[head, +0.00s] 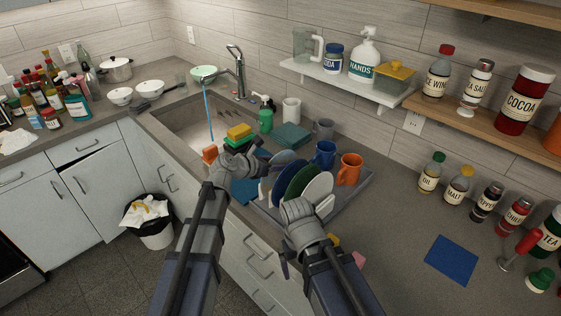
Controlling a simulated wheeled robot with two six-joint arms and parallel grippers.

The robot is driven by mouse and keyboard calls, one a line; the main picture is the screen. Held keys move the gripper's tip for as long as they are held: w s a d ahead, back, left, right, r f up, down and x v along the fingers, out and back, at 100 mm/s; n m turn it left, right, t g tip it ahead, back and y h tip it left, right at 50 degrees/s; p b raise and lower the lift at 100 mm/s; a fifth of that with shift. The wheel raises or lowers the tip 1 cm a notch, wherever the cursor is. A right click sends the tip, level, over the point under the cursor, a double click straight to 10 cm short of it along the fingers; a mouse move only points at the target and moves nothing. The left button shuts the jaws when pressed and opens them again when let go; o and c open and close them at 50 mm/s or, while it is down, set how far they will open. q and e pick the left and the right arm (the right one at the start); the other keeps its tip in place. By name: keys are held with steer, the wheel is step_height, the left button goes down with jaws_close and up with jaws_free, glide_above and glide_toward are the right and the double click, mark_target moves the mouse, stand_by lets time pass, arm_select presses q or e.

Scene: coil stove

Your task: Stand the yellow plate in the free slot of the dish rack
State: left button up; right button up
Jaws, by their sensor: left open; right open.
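The dish rack (358,192) stands on the counter right of the sink. Several plates stand upright in it, among them a blue-grey one (283,158), a green one (301,180) and a white one (319,188). I cannot make out a yellow plate. A small yellow piece (333,240) shows beside my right wrist, too little of it to name. My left gripper (250,168) is open at the rack's left end, by the sink's edge. My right gripper (306,211) is open at the rack's near side, in front of the white plate. The arms hide the rack's near part and its slots.
Blue (325,154) and orange (349,169) mugs stand at the rack's back. A yellow-green sponge (239,132) shows just beyond my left gripper. A pink piece (358,257) lies near the counter's front edge. A blue cloth (451,259) lies right, with bottles behind it.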

arm_select(q)
steer(key=p+v, duration=0.2)
steer(key=v, duration=0.4)
steer(key=shift+s+r, duration=0.1)
steer(key=shift+r, duration=0.05)
stand_by(0.4)
